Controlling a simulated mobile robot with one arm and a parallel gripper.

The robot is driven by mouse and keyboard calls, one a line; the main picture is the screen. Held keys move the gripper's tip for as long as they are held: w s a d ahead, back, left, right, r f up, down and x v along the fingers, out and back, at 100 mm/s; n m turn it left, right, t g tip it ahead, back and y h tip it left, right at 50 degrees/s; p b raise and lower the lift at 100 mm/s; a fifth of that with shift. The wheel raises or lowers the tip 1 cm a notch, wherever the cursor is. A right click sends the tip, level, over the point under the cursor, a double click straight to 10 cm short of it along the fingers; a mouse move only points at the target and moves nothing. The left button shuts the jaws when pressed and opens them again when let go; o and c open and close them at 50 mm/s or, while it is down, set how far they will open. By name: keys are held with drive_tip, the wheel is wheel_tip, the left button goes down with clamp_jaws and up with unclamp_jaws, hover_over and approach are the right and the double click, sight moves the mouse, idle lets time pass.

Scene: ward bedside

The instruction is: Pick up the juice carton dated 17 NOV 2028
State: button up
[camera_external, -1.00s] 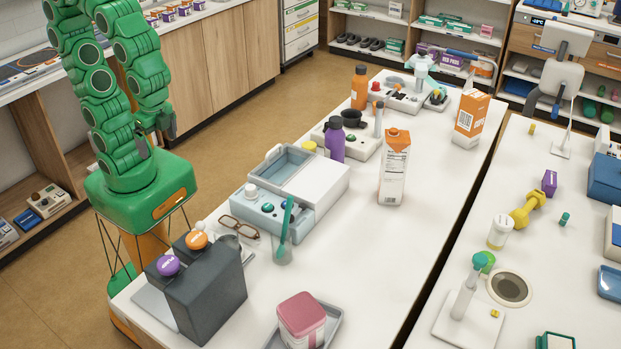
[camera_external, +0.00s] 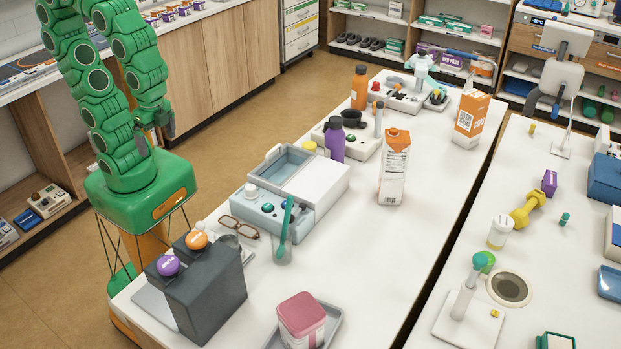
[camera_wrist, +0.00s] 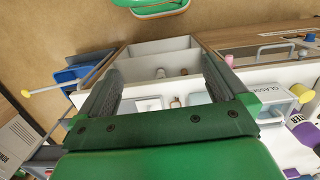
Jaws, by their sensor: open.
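A white carton with an orange top and cap (camera_external: 394,170) stands upright on the near white table in the external view. A second carton, orange and white (camera_external: 470,118), stands farther back on the same table. No date is readable on either carton. My gripper (camera_external: 158,124) is beside my folded green arm at the left, far from both cartons. In the wrist view its two grey fingers are spread apart, with nothing held between them (camera_wrist: 160,88). I cannot make out either carton in the wrist view.
A purple bottle (camera_external: 335,140), an orange bottle (camera_external: 359,88), a pale blue device (camera_external: 265,213), a cup with a teal stick (camera_external: 283,247) and a dark grey box (camera_external: 208,295) stand on the table. Bare tabletop lies in front of the white carton.

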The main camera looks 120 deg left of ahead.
sight(394, 160)
drive_tip(key=w+a+f+n+t+y, duration=0.1)
drive_tip(key=w+a+t, duration=0.2)
drive_tip(key=w+a, duration=0.4)
drive_tip(key=w+a+f+n+t+y, duration=0.1)
drive_tip(key=w+a, duration=0.6)
drive_tip(key=w, duration=1.3)
drive_tip(key=w+a+f+n+t+y, duration=0.1)
drive_tip(key=w+a+f+t, duration=0.2)
drive_tip(key=w, duration=1)
drive_tip(key=shift+w+a+f+n+t, duration=0.1)
drive_tip(key=shift+w+a+n+t, duration=0.1)
drive_tip(key=shift+a+t, duration=0.85)
drive_tip(key=shift+w+a+n+t, duration=0.2)
drive_tip(key=shift+a+t, duration=0.35)
drive_tip(key=shift+a, duration=1)
drive_tip(key=shift+w+a+f+n+t+y, duration=0.25)
drive_tip(key=shift+w+a+f+t+y, duration=0.35)
drive_tip(key=shift+w+a, duration=1.75)
drive_tip(key=shift+w+a+f+n+t+y, duration=0.2)
drive_tip(key=shift+w+a+f+t+y, duration=0.4)
drive_tip(key=shift+w+a, duration=1.75)
drive_tip(key=shift+w+a+f+n+t+y, duration=0.3)
drive_tip(key=shift+w+a+f, duration=0.5)
drive_tip(key=shift+w+a, duration=1.55)
drive_tip(key=shift+s+a, duration=0.15)
drive_tip(key=shift+s, duration=0.05)
clamp_jaws()
